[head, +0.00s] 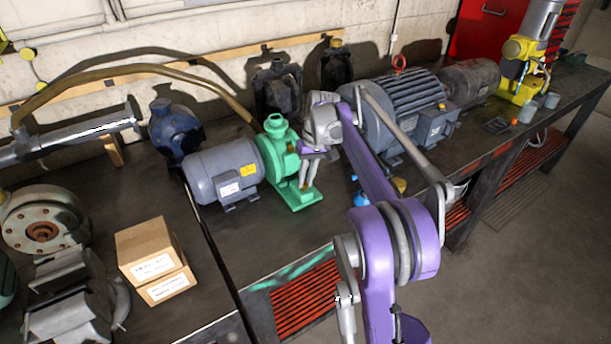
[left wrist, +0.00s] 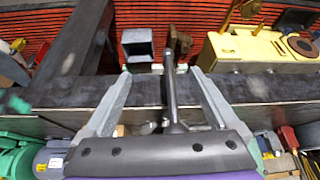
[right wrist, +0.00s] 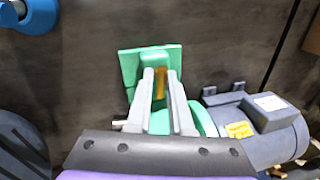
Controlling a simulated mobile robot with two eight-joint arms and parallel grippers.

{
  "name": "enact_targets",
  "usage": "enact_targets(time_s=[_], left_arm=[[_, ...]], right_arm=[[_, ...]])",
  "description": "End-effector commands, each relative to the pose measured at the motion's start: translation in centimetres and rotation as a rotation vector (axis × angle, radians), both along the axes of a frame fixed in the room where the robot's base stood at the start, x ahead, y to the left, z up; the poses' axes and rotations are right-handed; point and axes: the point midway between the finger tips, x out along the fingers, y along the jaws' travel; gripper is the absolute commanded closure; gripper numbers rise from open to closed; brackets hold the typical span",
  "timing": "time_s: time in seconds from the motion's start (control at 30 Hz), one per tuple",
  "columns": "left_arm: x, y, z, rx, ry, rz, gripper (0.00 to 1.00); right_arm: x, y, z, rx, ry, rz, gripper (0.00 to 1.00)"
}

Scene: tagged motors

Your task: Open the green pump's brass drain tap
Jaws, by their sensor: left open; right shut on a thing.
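The green pump (head: 275,150) stands on the dark bench, joined to a grey motor (head: 222,170). It also shows in the right wrist view (right wrist: 172,58). In that view the brass drain tap (right wrist: 161,82) is an upright brass strip between the fingers of my right gripper (right wrist: 160,72). My right gripper (head: 308,186) is at the pump's front right side in the head view and is shut on the tap, which it mostly hides there. My left gripper (left wrist: 162,76) is open, with its fingers wide apart, and is out of the head view.
A blue motor (head: 395,110) stands right of the pump and a dark blue pump (head: 175,132) stands left. Two cardboard boxes (head: 155,262) sit at front left. A grey rod (left wrist: 171,88) shows between my left fingers; I cannot tell whether they touch it.

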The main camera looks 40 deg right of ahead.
Motion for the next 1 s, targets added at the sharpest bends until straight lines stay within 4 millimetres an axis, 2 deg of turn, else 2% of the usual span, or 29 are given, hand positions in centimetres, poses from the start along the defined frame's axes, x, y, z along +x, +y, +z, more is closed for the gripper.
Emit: enact_targets(time_s=[0.33,0.87,0.9,1.0], left_arm=[[0.26,0.00,0.87,0.000,-0.005,0.000,0.07],[0.28,0.00,0.94,0.000,-0.005,0.000,0.07],[0.28,0.00,0.94,0.000,-0.005,0.000,0.07],[0.28,0.00,0.94,0.000,-0.005,0.000,0.07]], right_arm=[[0.12,-0.15,0.13,-0.002,-0.003,0.139,1.00],[0.11,-0.17,0.05,-0.002,-0.003,0.164,1.00],[0.11,-0.17,0.05,-0.001,-0.002,0.164,0.79],[0.10,-0.15,0.04,-0.001,-0.002,0.164,0.61]])
